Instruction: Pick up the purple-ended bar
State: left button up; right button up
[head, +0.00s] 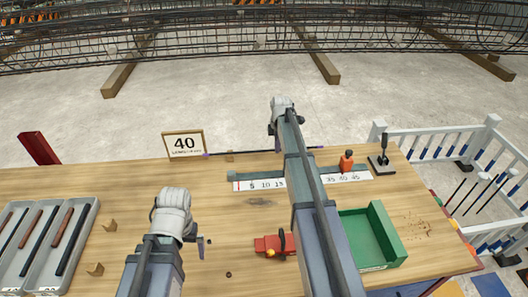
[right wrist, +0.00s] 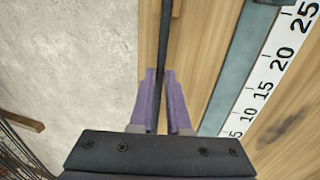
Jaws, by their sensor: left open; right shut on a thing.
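A thin dark bar (head: 240,152) with purple ends lies crosswise along the back edge of the wooden table. My right gripper (head: 278,145) is shut on it near its middle. In the right wrist view the bar (right wrist: 165,40) runs between the purple fingers of the right gripper (right wrist: 160,88). I cannot tell whether the bar is clear of its support. My left gripper (head: 203,243) is open and empty above the table's front middle, apart from the bar. My right arm hides part of the table.
A ruler strip (head: 345,178) lies in front of the bar. A sign reading 40 (head: 184,144) stands behind. A grey tray (head: 92,207) of bars is at left, a green bin (head: 390,232) at right. A red tool (head: 266,244) and orange-topped item (head: 346,161) stand nearby.

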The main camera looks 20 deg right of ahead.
grip_shut()
dwell(0.6)
jog(key=shift+r, duration=0.1)
dwell(0.5)
pick_arm(q)
jog(key=shift+r, duration=0.15)
pick_arm(e)
jog(key=shift+r, duration=0.1)
